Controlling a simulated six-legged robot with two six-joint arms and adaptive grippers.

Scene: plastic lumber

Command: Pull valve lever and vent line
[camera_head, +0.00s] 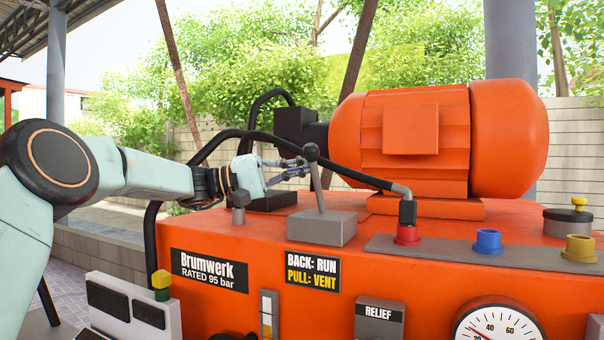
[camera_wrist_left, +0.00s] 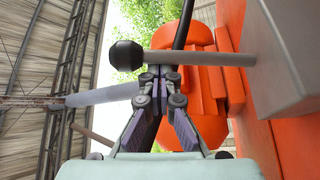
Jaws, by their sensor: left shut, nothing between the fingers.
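The valve lever (camera_head: 317,187) is a grey rod with a black ball knob (camera_head: 311,152), rising from a grey block (camera_head: 322,228) on the orange machine. It stands almost upright, leaning slightly left. My left gripper (camera_head: 305,168) is shut and empty beside the rod, just below the knob. In the left wrist view the rod (camera_wrist_left: 205,58) crosses just beyond the shut fingertips (camera_wrist_left: 160,72); I cannot tell whether they touch. A black hose (camera_head: 345,171) runs behind the lever to a grey elbow and black fitting on the red port (camera_head: 407,235). My right gripper is out of view.
A label (camera_head: 313,270) reads "BACK: RUN, PULL: VENT". Blue (camera_head: 488,241) and yellow (camera_head: 580,248) ports stand right of the red one. An orange motor (camera_head: 440,140) sits behind. A gauge (camera_head: 498,325) and a RELIEF box (camera_head: 379,318) are on the front.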

